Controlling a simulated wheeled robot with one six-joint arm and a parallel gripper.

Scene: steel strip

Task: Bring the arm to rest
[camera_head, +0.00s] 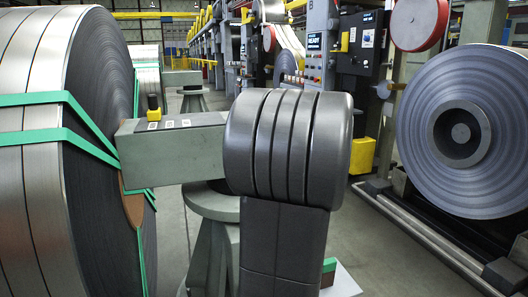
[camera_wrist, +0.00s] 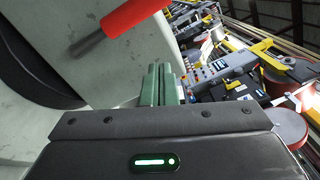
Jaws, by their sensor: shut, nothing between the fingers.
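My gripper (camera_wrist: 163,88) shows in the wrist view, beyond its dark housing with a lit green bar. Its greenish fingers stand close together, shut, with nothing seen between them. In the head view, my dark ribbed arm (camera_head: 285,145) fills the middle, and my gripper cannot be made out there.
A large steel coil (camera_head: 30,190) with green straps stands close on the left. Another coil (camera_head: 495,120) is at right. A red bar (camera_wrist: 130,15) hangs near in the wrist view.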

